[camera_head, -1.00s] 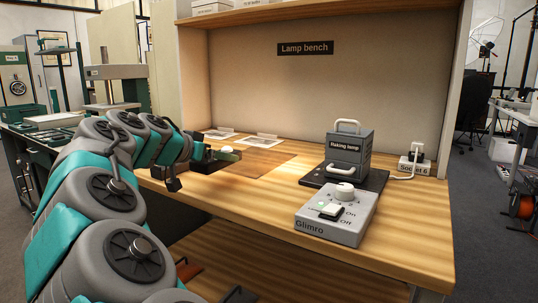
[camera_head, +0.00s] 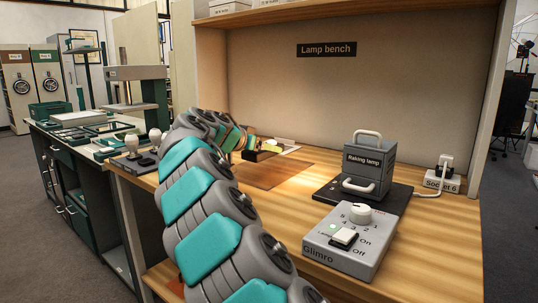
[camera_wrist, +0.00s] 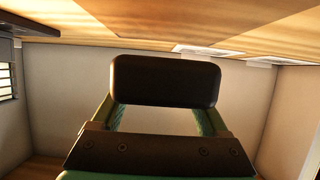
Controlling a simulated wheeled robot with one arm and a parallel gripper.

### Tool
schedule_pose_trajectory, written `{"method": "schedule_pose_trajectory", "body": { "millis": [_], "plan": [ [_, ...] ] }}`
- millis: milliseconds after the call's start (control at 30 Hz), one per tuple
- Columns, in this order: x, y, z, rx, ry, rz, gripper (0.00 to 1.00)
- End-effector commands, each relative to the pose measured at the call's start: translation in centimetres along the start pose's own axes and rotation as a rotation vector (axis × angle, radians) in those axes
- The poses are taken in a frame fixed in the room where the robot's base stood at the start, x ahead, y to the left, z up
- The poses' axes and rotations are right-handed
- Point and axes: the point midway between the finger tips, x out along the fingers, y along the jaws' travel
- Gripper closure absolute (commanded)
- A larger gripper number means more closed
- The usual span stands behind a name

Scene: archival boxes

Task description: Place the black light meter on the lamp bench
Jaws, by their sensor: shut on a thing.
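My gripper (camera_wrist: 163,100) is shut on the black light meter (camera_wrist: 165,80), a dark block with rounded corners between the two fingers in the wrist view. In the head view, the end of my arm is over the back left of the lamp bench (camera_head: 430,240), near the brown mat. The held meter is small and partly hidden there, and I cannot tell whether it touches the bench. The bench has a wooden top and a "Lamp bench" sign (camera_head: 326,49) on its back panel.
A raking lamp (camera_head: 369,165) stands on a black base at the right. A grey Glimro control box (camera_head: 340,257) is in front of it. A socket box (camera_head: 441,182) is at the far right. A brown mat (camera_head: 270,176) lies flat and bare at the left middle.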

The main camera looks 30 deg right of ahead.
Motion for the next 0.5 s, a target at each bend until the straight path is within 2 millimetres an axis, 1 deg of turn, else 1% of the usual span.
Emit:
{"method": "schedule_pose_trajectory", "body": {
  "millis": [33,200,500],
  "plan": [
    [0.8,-0.2,-0.4,0.001,0.0,-0.001,0.99],
    [2.1,-0.8,-0.7,0.0,0.0,-0.002,0.99],
    [3.0,-0.9,-1.1,0.001,0.001,0.001,0.99]
  ]
}}
